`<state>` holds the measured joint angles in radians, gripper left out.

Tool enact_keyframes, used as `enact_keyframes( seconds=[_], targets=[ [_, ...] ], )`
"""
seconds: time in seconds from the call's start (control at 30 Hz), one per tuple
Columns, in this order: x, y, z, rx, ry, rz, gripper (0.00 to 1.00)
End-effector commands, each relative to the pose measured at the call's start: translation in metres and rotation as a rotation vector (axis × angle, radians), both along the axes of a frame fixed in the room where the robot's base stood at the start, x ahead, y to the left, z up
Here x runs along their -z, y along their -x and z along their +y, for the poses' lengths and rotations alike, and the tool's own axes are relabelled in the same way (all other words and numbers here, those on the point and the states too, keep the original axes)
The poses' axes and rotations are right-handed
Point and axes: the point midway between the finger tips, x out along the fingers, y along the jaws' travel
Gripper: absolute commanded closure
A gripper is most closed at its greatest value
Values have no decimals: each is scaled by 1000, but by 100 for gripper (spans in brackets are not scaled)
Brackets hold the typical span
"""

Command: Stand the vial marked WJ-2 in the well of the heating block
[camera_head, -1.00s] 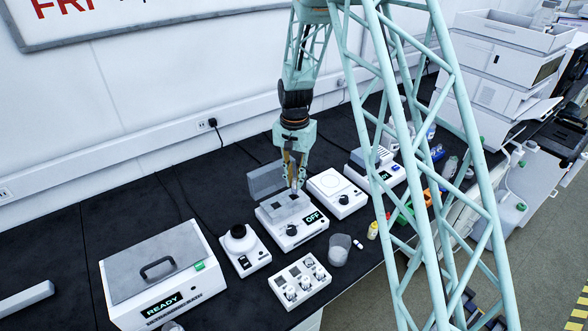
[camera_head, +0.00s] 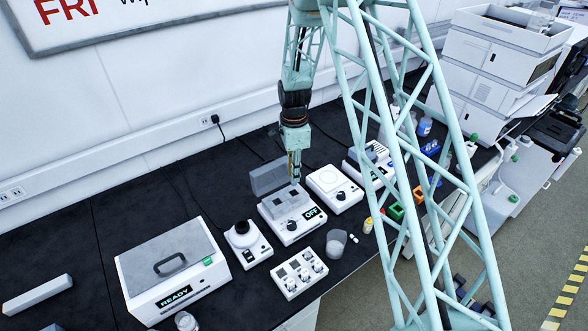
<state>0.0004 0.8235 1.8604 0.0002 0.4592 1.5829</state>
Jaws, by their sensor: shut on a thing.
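The heating block (camera_head: 291,229) is a white unit with an OFF display and a grey top with dark wells; its grey lid (camera_head: 266,178) stands open at the back. My gripper (camera_head: 295,179) points down over the back part of the block's top, seen nearly edge-on. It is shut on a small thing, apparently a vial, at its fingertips. The held thing is too small to make out, and no WJ-2 mark can be read. Whether it is above the well or partly in it cannot be told.
A white plate device (camera_head: 334,190) stands close on the right. A unit with a black round top (camera_head: 247,246) and a READY box (camera_head: 172,270) stand left. A white knobbed unit (camera_head: 298,275) and a clear beaker (camera_head: 336,243) stand in front. My lattice column hides part of the bench's right side.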

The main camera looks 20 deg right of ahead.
Motion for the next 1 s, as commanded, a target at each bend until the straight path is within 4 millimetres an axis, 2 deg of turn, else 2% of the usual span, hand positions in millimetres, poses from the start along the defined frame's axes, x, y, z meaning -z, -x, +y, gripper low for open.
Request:
enact_keyframes(
  seconds=[0.27, 0.73, 1.0],
  targets=[
    [-2, 0, 0, 77, 0, 0, 94],
    [0, 0, 0, 78, 0, 0, 94],
    [9, 0, 0, 77, 0, 1, 94]
  ],
)
